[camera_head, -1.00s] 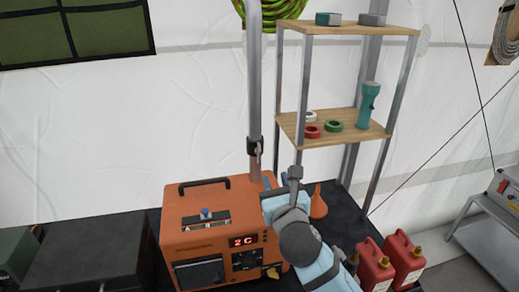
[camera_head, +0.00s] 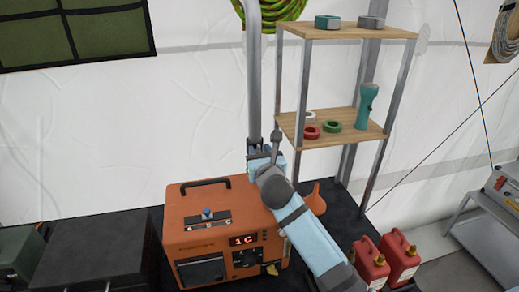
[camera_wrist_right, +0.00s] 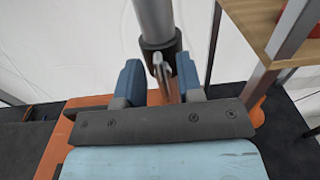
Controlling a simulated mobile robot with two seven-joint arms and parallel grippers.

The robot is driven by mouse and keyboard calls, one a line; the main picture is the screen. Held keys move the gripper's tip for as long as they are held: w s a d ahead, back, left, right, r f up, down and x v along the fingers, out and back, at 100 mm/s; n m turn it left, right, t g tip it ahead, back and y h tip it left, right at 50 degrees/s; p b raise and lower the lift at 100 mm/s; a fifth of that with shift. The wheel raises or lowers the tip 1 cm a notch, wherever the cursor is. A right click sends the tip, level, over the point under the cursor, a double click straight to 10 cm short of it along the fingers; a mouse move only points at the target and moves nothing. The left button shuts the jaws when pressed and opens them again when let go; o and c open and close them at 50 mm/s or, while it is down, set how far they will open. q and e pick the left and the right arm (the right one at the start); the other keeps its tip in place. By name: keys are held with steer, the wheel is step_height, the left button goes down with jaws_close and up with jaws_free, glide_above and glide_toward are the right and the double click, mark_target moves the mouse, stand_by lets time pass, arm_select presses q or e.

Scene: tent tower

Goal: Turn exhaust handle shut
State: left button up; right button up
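The grey exhaust pipe (camera_head: 254,80) rises vertically behind the orange heater (camera_head: 183,238), whose red display reads "1C". In the right wrist view the pipe has a dark collar (camera_wrist_right: 160,50) with a small metal exhaust handle (camera_wrist_right: 163,76) hanging below it. My right gripper (camera_head: 259,150) is up at the collar and hides the handle in the head view. In the wrist view its two blue fingers (camera_wrist_right: 159,78) stand apart, with the handle between them and a gap showing beside it. The left gripper is not in view.
A shelf (camera_head: 345,122) with tape rolls and a teal flashlight (camera_head: 367,106) stands close to the right of the pipe. An orange funnel (camera_head: 316,203) and red fuel cans (camera_head: 371,262) are right of the heater. A dark case (camera_head: 95,250) is at left.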

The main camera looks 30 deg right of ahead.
steer(key=shift+w+d, duration=0.1)
steer(key=shift+w, duration=0.15)
jaws_close()
